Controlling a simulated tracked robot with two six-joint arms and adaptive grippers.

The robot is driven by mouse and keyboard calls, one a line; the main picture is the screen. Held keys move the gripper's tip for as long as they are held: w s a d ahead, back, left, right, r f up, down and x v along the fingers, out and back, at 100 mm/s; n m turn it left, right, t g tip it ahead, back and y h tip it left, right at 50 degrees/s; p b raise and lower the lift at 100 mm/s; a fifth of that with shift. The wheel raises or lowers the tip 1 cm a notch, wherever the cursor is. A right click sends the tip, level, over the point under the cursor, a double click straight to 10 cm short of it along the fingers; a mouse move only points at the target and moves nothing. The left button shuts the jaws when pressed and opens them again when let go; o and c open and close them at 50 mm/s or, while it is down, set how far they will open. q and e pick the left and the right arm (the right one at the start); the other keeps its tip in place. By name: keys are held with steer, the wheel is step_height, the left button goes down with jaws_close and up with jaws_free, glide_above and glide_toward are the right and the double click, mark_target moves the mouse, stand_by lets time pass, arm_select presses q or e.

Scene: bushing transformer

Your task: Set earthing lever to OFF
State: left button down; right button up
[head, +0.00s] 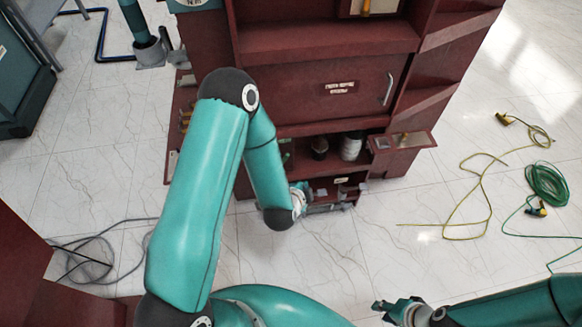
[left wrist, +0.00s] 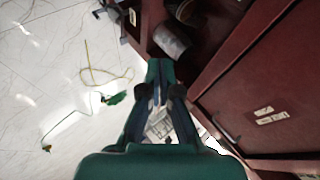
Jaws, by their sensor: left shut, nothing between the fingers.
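My left gripper (head: 335,196) is low at the front of a dark red cabinet (head: 325,38), beside its lowest open compartment. In the left wrist view its fingers (left wrist: 160,70) meet at the tips, shut with nothing held. I cannot pick out the earthing lever with certainty. A small brass-coloured upright piece (head: 404,138) stands on a side ledge of the cabinet, and a yellow piece (head: 365,7) shows at the top edge. My right gripper (head: 390,309) is at the bottom of the head view, away from the cabinet; its finger opening is unclear.
A cabinet door with a label (head: 339,88) and grey handle (head: 388,89) is above a shelf with a dark jar (head: 319,147) and a silver can (head: 352,145). Yellow cable (head: 480,180) and green cable (head: 547,185) lie on the floor at right; grey cable (head: 90,255) at left.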

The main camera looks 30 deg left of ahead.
arm_select(q)
steer(key=w+a+f+m+t+y+b, duration=0.3)
steer(key=w+a+m+t+y+b, duration=0.25)
steer(key=b, duration=0.65)
step_height(320, 180, down, 10)
steer(key=w+d+y+b, duration=0.1)
steer(key=y+b, duration=0.1)
steer(key=b, duration=1)
steer(key=shift+w+d, duration=0.2)
steer(key=shift+d, duration=0.15)
steer(key=shift+m+y, duration=0.25)
steer(key=shift+w+a+r+b, duration=0.2)
steer(key=shift+w+a+b, duration=0.3)
steer(key=shift+w+a, duration=0.6)
steer(key=shift+w+a+r+b, duration=0.15)
steer(key=shift+w+a+b, duration=0.45)
steer(key=shift+a, duration=0.85)
steer(key=shift+w+a+r+b, duration=0.2)
steer(key=shift+w+a+b, duration=0.25)
steer(key=shift+w+a, duration=0.7)
